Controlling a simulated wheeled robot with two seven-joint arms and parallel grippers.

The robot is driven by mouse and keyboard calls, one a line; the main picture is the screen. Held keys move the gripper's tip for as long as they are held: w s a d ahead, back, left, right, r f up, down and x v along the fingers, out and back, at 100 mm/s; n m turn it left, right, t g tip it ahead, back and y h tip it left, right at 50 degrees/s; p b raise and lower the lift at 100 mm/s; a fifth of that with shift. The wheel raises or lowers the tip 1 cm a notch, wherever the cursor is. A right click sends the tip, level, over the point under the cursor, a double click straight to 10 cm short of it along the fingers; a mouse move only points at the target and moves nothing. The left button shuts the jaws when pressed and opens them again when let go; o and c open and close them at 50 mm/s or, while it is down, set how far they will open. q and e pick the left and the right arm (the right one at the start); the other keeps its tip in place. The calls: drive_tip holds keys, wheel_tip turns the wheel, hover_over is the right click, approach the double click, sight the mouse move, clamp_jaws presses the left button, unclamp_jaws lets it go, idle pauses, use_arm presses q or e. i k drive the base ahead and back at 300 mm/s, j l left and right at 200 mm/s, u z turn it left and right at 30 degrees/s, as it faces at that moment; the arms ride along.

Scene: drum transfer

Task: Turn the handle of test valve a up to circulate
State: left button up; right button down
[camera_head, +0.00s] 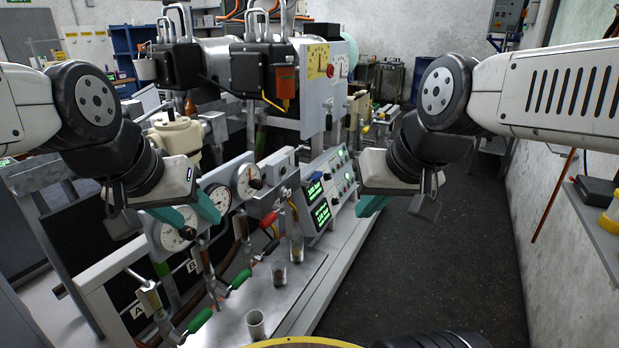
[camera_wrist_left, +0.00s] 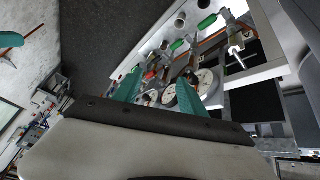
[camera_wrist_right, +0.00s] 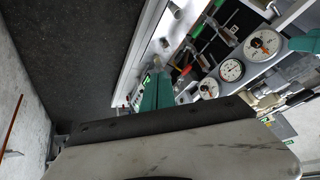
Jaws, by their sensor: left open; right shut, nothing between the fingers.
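Test valve A is at the lower left of the head view, beside the label A (camera_head: 137,310). Its green-gripped handle (camera_head: 199,321) points out toward the upper right over the metal tray. A green handle at the top of the left wrist view (camera_wrist_left: 207,24) appears to be the same one. My left gripper (camera_head: 190,214) is open and empty, in front of the round gauges, above and beyond handle A and apart from it. Its spread teal fingers show in the left wrist view (camera_wrist_left: 160,95). My right gripper (camera_head: 371,206) is shut and empty, right of the control panel.
Valve B's green handle (camera_head: 241,279) and a red handle (camera_head: 268,219) sit farther along the row. Cups, including one near cup (camera_head: 255,325), stand on the metal tray. A lit control panel (camera_head: 327,192) stands behind. The floor (camera_head: 440,260) at right is clear up to the wall.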

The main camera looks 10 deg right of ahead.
sight(313, 179)
drive_tip(key=i+l, duration=0.55)
drive_tip(key=i+l+u, duration=0.1)
drive_tip(key=i+l, duration=0.9)
drive_tip(key=l, duration=0.25)
drive_tip(key=i+l+u, duration=0.1)
drive_tip(key=i+l, duration=0.45)
drive_tip(key=k+j, duration=0.15)
